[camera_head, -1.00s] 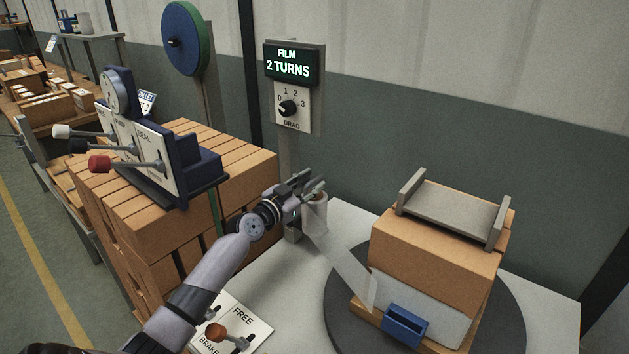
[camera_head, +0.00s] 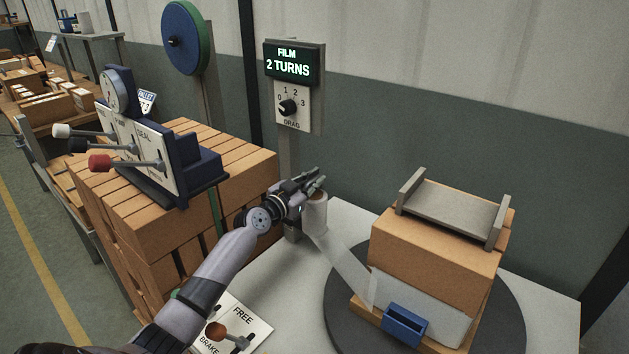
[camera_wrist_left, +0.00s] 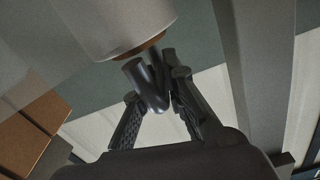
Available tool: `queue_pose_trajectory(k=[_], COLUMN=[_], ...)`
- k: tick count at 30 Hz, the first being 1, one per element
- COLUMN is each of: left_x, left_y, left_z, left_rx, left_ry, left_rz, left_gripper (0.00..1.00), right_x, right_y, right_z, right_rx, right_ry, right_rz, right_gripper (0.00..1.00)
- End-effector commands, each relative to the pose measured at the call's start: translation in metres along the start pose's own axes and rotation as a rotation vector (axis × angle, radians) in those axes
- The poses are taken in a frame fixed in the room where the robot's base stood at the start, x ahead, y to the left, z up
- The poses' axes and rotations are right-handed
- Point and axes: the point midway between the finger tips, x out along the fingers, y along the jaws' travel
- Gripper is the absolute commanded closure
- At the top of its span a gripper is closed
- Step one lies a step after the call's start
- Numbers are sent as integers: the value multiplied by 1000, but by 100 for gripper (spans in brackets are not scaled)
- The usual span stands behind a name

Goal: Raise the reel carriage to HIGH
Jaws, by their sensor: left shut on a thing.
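The reel carriage carries a pale film reel (camera_head: 315,216) beside the post, left of the turntable; the wrist view shows its pale roll and brown core end (camera_wrist_left: 110,28) close up. A film strip (camera_head: 345,262) runs from the reel down to the load. My left gripper (camera_head: 314,182) is at the reel's top. In the wrist view its fingers (camera_wrist_left: 158,100) are shut on a dark cylindrical grip (camera_wrist_left: 140,78) beside the roll. The head view hides this grip behind the fingers. No HIGH mark is readable. My right gripper is not in view.
A turntable (camera_head: 345,325) bears a carton load (camera_head: 435,257) with a grey tray (camera_head: 453,213) and a blue holder (camera_head: 405,325). The FILM display (camera_head: 290,64) reads 2 TURNS, above the DRAG dial (camera_head: 288,107).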

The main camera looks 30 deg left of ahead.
Motion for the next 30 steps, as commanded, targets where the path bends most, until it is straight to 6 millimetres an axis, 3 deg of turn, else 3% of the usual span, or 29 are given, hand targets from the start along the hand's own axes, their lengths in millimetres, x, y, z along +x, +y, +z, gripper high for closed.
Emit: queue_pose_trajectory(k=[20,23,30], left_x=[0,0,0], left_y=[-1,-5,-19], left_z=[-3,-20,-85], left_rx=[1,4,5], left_ry=[0,2,7], left_rz=[-1,-1,-4], left_gripper=[100,100,100], right_x=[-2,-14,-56], right_y=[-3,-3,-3], right_z=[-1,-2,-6], right_rx=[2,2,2], right_ry=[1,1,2], right_rz=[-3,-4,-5], right_gripper=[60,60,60])
